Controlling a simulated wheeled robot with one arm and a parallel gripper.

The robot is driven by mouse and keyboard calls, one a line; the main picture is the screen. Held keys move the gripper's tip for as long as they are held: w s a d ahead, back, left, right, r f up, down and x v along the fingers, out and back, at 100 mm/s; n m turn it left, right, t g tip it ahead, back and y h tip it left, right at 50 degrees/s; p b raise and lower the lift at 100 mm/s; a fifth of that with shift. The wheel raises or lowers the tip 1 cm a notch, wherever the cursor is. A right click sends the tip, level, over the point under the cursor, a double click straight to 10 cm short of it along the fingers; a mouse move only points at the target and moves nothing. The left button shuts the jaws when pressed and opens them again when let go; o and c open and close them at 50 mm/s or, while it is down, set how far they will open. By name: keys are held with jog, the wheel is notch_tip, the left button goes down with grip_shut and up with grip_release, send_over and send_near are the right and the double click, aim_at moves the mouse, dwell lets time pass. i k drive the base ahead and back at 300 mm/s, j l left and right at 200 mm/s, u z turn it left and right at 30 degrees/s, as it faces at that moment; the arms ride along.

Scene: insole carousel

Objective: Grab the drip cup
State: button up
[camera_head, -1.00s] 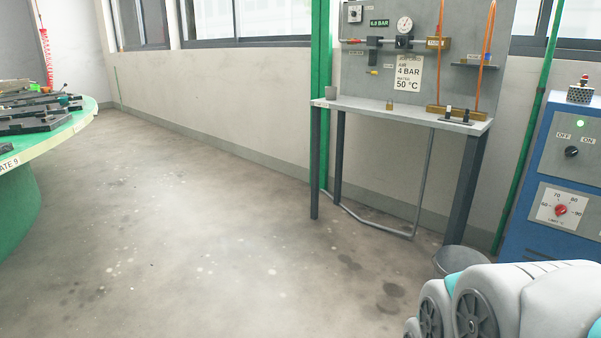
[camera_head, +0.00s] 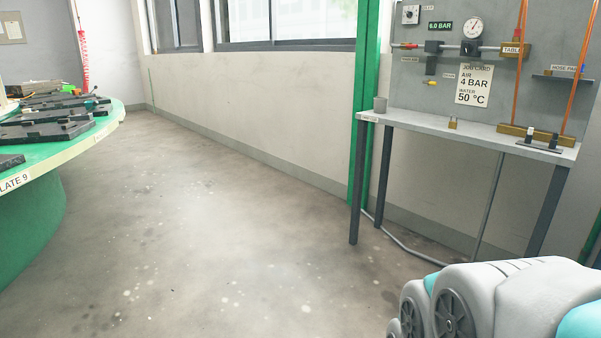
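A small grey cup (camera_head: 380,104), which looks like the drip cup, stands upright at the left end of the narrow grey bench (camera_head: 430,123). A small label, too small to read, is on the bench edge below it. My arm shows as a grey and teal part at the bottom right. My gripper is not in view, and nothing of mine is near the cup.
A gauge panel (camera_head: 440,95) with a job card rises behind the bench. A small brass piece (camera_head: 453,123) and a brass block (camera_head: 520,132) sit on the bench. A round green table (camera_head: 40,200) stands at the left. The floor (camera_head: 210,240) between is clear.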

aim_at(381, 103)
jog(key=i+j+z, duration=0.7)
jog(key=i+j, duration=0.35)
jog(key=i, duration=0.4)
jog(key=i+j, duration=0.2)
jog(key=i, duration=0.3)
jog(key=i+j+u, duration=0.1)
jog(key=i, duration=0.45)
